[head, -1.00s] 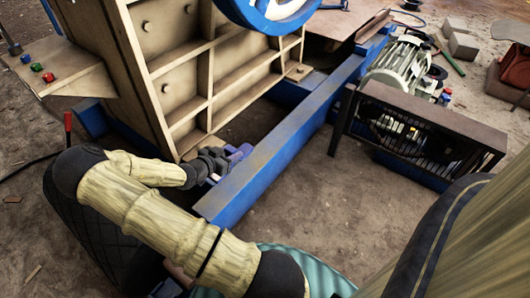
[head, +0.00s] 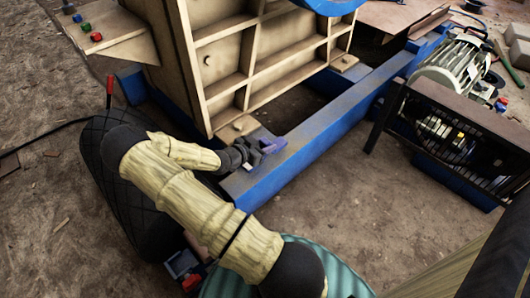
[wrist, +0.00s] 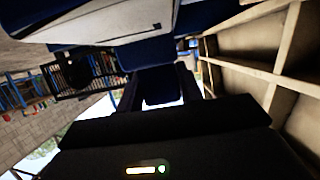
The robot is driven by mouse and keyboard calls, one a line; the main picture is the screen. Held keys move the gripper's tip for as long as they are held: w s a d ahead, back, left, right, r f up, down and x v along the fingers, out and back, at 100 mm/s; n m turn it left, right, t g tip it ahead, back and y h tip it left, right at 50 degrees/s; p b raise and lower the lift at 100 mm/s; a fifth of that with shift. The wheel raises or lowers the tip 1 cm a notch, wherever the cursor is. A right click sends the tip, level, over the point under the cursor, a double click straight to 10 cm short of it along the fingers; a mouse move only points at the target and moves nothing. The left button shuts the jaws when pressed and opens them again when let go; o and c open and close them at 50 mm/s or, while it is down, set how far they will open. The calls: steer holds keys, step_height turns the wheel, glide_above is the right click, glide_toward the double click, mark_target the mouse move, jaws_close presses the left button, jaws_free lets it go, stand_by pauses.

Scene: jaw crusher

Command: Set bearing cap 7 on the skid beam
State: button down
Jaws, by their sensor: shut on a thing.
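My gripper (head: 256,151) is shut on a small blue-violet piece, bearing cap 7 (head: 273,146). The jaws cover part of it, and I cannot read any number on it. The blue skid beam (head: 325,126) runs from the lower middle to the upper right in the head view. The cap is at the left edge of the beam's near end, but I cannot tell if it touches the beam. In the wrist view the dark jaws (wrist: 158,82) have a dark blue part, the cap (wrist: 157,88), between them.
The tan ribbed crusher body (head: 255,50) stands close behind and left of my gripper. A caged drive guard (head: 450,125) and a motor (head: 450,62) stand right of the beam. Open dirt lies right of the beam.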

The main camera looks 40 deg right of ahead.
steer(key=shift+f+b, duration=1.25)
steer(key=shift+f, duration=0.55)
steer(key=shift+f, duration=0.2)
steer(key=c, duration=0.9)
jaws_free()
steer(key=shift+a+r, duration=0.1)
steer(key=shift+r, duration=0.15)
steer(key=shift+a+r+p, duration=0.15)
steer(key=shift+a+p, duration=0.15)
steer(key=shift+p, duration=0.05)
steer(key=p+v, duration=0.3)
steer(key=v, duration=0.3)
steer(key=shift+p, duration=0.35)
steer(key=shift+s+a, duration=0.1)
steer(key=shift+a, duration=0.25)
